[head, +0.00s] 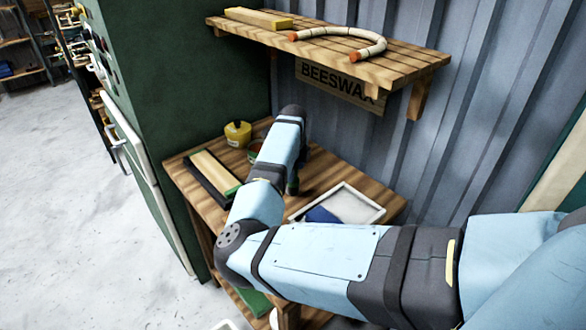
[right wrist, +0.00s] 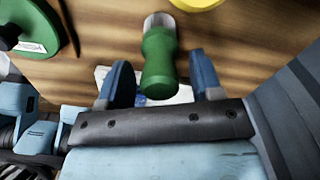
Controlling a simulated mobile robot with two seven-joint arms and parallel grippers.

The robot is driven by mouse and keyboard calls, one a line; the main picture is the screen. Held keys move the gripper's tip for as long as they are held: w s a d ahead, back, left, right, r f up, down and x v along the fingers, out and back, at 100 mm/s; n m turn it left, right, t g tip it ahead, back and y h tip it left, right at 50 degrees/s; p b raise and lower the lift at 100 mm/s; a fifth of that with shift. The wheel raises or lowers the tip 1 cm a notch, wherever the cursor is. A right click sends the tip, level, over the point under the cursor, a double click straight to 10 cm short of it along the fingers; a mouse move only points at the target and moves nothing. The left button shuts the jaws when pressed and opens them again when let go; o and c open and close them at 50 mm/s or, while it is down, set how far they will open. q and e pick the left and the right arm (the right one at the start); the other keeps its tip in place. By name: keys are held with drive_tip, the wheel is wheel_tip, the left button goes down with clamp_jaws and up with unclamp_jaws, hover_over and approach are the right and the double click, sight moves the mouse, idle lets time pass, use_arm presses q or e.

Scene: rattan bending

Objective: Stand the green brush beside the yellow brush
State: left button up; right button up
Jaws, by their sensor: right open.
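The green brush (right wrist: 158,62) shows in the right wrist view, with a green handle and a pale bristle end pointing to the top of the picture. My right gripper (right wrist: 160,66) is open, one finger on each side of the handle, and I see a gap on both sides. In the head view my right arm reaches over the wooden table and largely hides the gripper. A rounded yellow thing (head: 238,134) with a dark top stands at the back left of the table; I cannot tell whether it is the yellow brush. A yellow edge (right wrist: 195,3) is cut off in the wrist view. My left gripper is not in view.
A white tray (head: 366,208) with a blue cloth (head: 322,214) lies at the table's right. A pale block (head: 214,170) on a dark base lies at the left. A shelf (head: 400,66) with a bent rattan piece (head: 340,32) overhangs the back. A green round thing (right wrist: 52,20) is left in the wrist view.

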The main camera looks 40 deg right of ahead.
drive_tip(key=shift+r, duration=0.1)
wheel_tip(320, 180, up, 12)
idle(0.5)
idle(0.4)
